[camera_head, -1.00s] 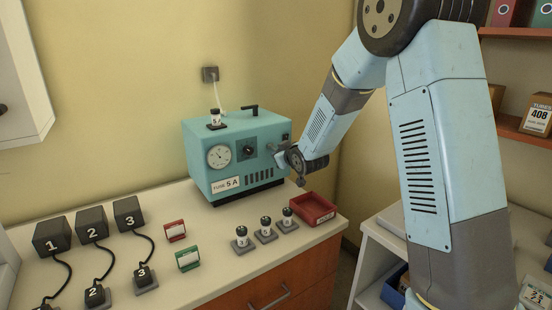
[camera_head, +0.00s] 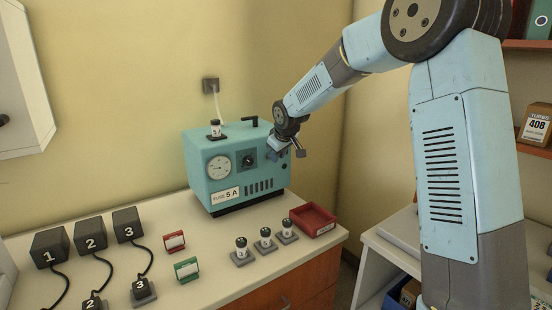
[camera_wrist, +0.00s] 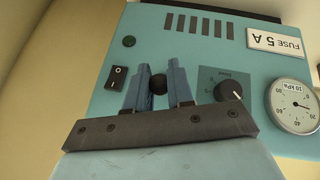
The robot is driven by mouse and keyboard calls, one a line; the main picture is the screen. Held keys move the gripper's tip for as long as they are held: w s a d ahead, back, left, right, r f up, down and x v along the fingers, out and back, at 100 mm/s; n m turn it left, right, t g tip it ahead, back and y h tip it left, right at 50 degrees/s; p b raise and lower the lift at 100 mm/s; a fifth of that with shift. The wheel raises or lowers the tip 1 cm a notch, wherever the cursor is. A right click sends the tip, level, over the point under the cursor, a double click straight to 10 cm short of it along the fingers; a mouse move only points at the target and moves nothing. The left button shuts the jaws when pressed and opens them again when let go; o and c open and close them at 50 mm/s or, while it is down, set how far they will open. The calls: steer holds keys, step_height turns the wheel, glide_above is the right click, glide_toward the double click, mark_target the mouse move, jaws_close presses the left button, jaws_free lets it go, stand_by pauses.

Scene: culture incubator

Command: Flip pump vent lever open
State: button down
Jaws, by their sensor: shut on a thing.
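The teal pump box (camera_head: 200,158) stands on the counter against the wall. The wrist view shows its front (camera_wrist: 255,80) upside down. A round black knob (camera_wrist: 158,84), apparently the end of the vent lever, sits between the two blue fingers of my gripper (camera_wrist: 157,82). The gripper is shut on it. The lever's shaft and pivot are hidden behind the knob and fingers. In the head view my gripper (camera_head: 274,150) is at the right side of the pump's front, and the lever there is hidden by it.
A black dial (camera_wrist: 229,91) and a rocker switch (camera_wrist: 117,77) flank the fingers. Numbered black blocks are at left.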

steer(key=shift+a+r+g, duration=0.15)
steer(key=shift+a+g, duration=0.15)
stand_by(0.4)
steer(key=c, duration=1.1)
jaws_free()
steer(key=shift+o, duration=0.6)
steer(key=shift+d, duration=0.1)
steer(key=v, duration=1.3)
steer(key=shift+r, duration=0.3)
